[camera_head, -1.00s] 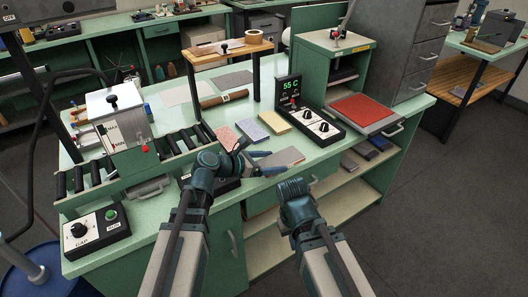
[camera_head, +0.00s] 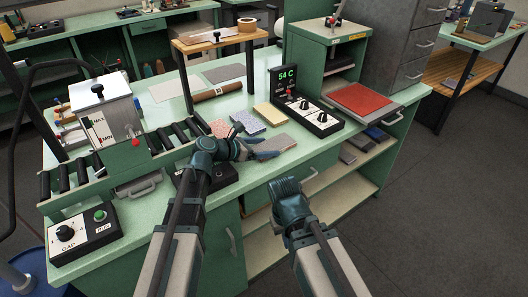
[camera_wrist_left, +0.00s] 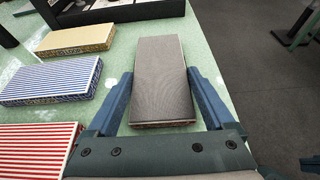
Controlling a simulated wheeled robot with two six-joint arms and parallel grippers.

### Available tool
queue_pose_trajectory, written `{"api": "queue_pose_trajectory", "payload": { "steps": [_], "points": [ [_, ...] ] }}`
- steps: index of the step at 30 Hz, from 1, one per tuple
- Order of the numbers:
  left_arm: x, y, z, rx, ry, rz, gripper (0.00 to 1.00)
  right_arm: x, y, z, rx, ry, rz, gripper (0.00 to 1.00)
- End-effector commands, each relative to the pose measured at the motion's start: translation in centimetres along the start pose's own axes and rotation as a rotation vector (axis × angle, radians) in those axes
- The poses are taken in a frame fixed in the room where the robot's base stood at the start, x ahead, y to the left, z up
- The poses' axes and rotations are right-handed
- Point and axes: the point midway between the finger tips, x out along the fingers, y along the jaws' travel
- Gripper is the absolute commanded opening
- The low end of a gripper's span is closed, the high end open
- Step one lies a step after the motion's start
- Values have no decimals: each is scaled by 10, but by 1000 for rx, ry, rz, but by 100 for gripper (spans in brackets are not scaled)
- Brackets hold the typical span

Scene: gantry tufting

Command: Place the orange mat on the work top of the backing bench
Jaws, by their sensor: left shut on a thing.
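My left gripper (camera_head: 266,149) is at the front edge of the green bench (camera_head: 255,188). It is shut on a flat mat (camera_head: 277,143) with a brownish-grey upper face. In the left wrist view this mat (camera_wrist_left: 160,82) lies between the blue fingers (camera_wrist_left: 160,75), close to the bench top; contact below it cannot be told. Its underside is hidden, and no orange shows on it. A red-orange square pad (camera_head: 361,99) lies on a plate at the right.
Red-striped (camera_wrist_left: 38,147), blue-striped (camera_wrist_left: 52,80) and tan (camera_wrist_left: 76,40) mats lie left of the held mat. A control box (camera_head: 318,118) with dials stands behind, showing 54 C. A roller conveyor (camera_head: 170,140) is at left. Shelves (camera_head: 345,185) are under the bench.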

Motion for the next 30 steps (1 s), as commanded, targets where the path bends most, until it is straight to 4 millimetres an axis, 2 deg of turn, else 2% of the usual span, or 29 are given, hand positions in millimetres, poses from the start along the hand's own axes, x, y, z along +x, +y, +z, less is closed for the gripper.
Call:
{"api": "queue_pose_trajectory", "payload": {
  "steps": [10,11,12,22,26,30],
  "points": [
    [2,0,-3,0,0,0,32,4,0,0,0,0,0,0],
    [1,0,-2,0,0,0,92,2,0,0,0,0,0,0],
    [1,0,-1,0,0,0,99,2,0,0,0,0,0,0],
    [-2,0,4,0,0,0,100,-4,0,0,0,0,0,0],
    [-23,-1,4,-1,0,4,100,-12,1,1,0,0,0,0],
    [-54,-2,5,-2,-1,3,100,-25,2,2,0,0,0,0]
  ]
}}
